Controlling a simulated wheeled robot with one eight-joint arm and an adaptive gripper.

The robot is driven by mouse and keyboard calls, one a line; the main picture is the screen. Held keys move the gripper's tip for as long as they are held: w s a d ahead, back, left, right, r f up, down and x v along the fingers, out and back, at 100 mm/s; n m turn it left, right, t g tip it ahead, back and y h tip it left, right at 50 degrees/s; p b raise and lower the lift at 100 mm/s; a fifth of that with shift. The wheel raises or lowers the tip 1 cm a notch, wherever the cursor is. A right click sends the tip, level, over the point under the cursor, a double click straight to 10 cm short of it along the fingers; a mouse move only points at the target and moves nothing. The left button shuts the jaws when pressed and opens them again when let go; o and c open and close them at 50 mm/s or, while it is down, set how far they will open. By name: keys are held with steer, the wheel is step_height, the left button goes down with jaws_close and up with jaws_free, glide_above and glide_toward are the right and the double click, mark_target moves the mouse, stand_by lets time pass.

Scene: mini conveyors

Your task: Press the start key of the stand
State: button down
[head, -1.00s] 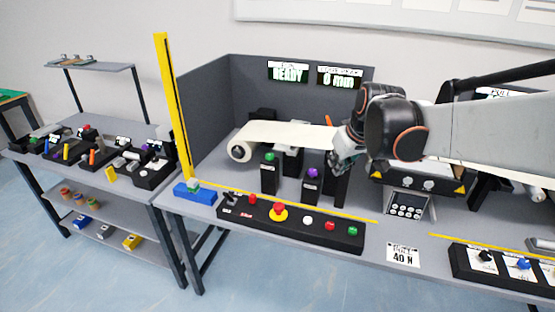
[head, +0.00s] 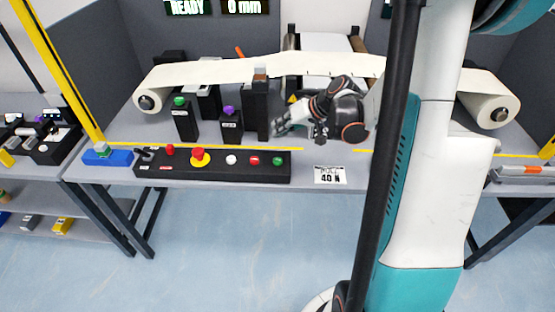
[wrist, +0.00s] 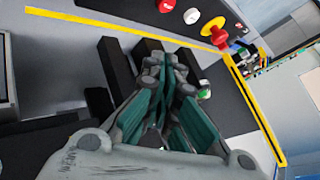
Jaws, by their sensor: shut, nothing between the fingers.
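The stand's black control box (head: 215,173) lies along the front edge of the table. A green button (head: 278,161) is at its right end, beside a red button (head: 254,161), a white button (head: 231,160) and a red mushroom button (head: 199,155) on yellow. I cannot read which is labelled start. My gripper (head: 278,131) is shut and empty, above and behind the box's right end, apart from the buttons. In the wrist view the shut fingers (wrist: 166,65) point toward dark posts; the box's white button (wrist: 191,15) and mushroom button (wrist: 214,31) show at the top.
Behind the box stand a post with a green cap (head: 180,102), one with a purple cap (head: 229,112) and a taller dark post (head: 256,110). A paper web (head: 215,70) runs above between rolls. A yellow line (head: 230,147) and a "40 N" card (head: 330,175) lie nearby.

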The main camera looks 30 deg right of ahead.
mark_target(280, 158)
steer(key=shift+f, duration=0.1)
step_height(280, 158, down, 9)
steer(key=b, duration=0.6)
steer(key=shift+b, duration=0.35)
stand_by(1.0)
steer(key=shift+f+b, duration=0.25)
steer(key=shift+b, duration=0.15)
steer(key=shift+f+b, duration=0.4)
steer(key=shift+f, duration=0.05)
stand_by(0.6)
steer(key=shift+r, duration=0.1)
steer(key=shift+r+p, duration=0.6)
steer(key=shift+r, duration=0.2)
steer(key=shift+r, duration=0.1)
